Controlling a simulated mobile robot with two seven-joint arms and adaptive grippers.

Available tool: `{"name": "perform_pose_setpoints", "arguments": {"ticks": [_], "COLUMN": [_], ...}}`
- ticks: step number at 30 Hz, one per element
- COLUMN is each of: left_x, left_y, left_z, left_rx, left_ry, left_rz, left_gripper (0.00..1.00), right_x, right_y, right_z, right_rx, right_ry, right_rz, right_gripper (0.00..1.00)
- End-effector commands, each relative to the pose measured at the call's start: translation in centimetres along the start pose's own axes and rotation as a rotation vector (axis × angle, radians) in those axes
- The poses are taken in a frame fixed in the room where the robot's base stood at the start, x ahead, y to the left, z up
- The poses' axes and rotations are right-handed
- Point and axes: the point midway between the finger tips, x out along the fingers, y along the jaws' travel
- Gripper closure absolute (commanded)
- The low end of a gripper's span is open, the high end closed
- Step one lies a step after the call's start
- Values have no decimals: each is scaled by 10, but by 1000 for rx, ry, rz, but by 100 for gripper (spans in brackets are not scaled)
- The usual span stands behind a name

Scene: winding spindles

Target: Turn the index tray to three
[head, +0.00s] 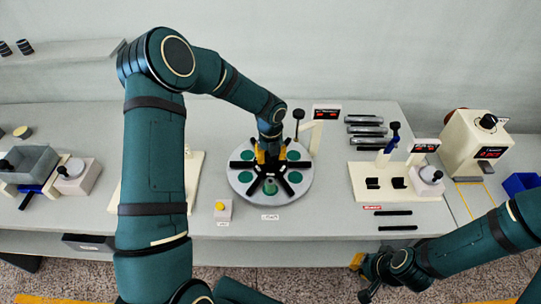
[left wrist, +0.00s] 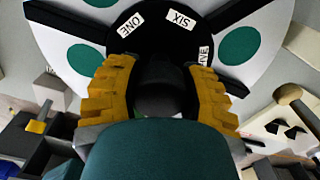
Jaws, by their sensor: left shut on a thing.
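The index tray (head: 298,190) is a round white disc with green spots and black radial bars, lying on the table in the middle of the head view. My left gripper (head: 269,157) is above its centre, fingers pointing down. In the left wrist view its yellow fingers (left wrist: 160,68) are shut on the dark central knob (left wrist: 168,92). The labels ONE, SIX and part of FIVE show on the black hub (left wrist: 158,22); the other labels are hidden. My right gripper (head: 368,275) is low at the right front, apart from the tray; its opening is unclear.
A small box with a yellow button (head: 223,208) stands left of the tray. Behind it is a post with a red display (head: 326,113). To the right are a cream fixture (head: 400,181), grey rods (head: 366,130) and a cream machine (head: 476,145). A grey bin (head: 30,163) is at far left.

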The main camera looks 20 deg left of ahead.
Motion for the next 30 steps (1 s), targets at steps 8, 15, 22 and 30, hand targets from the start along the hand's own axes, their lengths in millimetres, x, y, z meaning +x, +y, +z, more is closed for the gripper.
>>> {"name": "perform_pose_setpoints", "arguments": {"ticks": [8, 15, 22, 30], "left_x": [-1, 0, -6, -52], "left_y": [0, 0, 0, 0], "left_z": [0, 0, 0, 1], "left_rx": [0, 0, -1, -1], "left_ry": [-1, 0, -2, -5], "left_rz": [-1, 0, -1, -3], "left_gripper": [45, 24, 24, 24], "right_x": [0, 0, 0, 0], "right_y": [0, 0, 0, 0], "right_z": [0, 0, 0, 0], "right_rx": [0, 0, 0, 0], "right_ry": [0, 0, 0, 0], "right_rz": [0, 0, 0, 0], "right_gripper": [100, 100, 100, 100]}}
